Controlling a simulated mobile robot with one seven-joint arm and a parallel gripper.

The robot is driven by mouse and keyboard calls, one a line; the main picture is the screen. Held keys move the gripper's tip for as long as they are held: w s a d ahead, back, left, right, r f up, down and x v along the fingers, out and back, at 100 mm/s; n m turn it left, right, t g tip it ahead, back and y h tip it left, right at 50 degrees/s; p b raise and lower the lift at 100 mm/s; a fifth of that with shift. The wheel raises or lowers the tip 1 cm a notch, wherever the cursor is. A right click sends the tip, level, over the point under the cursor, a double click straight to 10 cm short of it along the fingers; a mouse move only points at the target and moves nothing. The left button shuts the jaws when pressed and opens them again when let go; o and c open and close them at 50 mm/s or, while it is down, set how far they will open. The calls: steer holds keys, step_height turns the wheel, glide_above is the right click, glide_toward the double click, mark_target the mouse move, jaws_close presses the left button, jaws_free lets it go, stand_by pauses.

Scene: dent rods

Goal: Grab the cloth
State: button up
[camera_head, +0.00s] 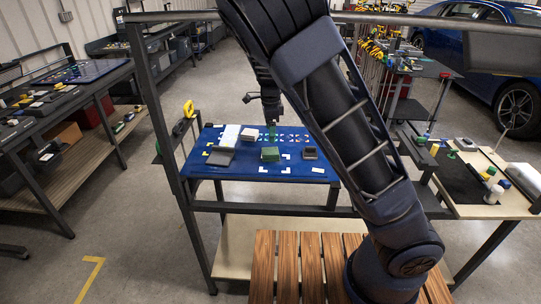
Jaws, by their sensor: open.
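A flat white piece (229,135) lies at the back left of the blue work surface (290,172); it looks like the cloth, but it is too small to be certain. My gripper (271,122) points down above the back middle of that surface, to the right of the white piece and apart from it. Its fingers are small and dark in this view; it is open and nothing shows between them. My arm crosses in front and hides the right side of the blue surface.
Near the white piece are a pale box (249,134), a grey flat block (220,156), a green block (270,154) and a dark box (310,153). A dark frame post (160,110) stands at left. A cluttered side table (470,208) is at right.

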glide_above(270, 151)
steer(key=f, duration=0.5)
steer(key=shift+s+d+f, duration=0.15)
steer(key=shift+s+f, duration=0.05)
steer(key=shift+w+f, duration=0.15)
steer(key=shift+f, duration=1.15)
steer(key=shift+w+f, duration=0.1)
steer(key=shift+f, duration=1.2)
steer(key=c, duration=1.1)
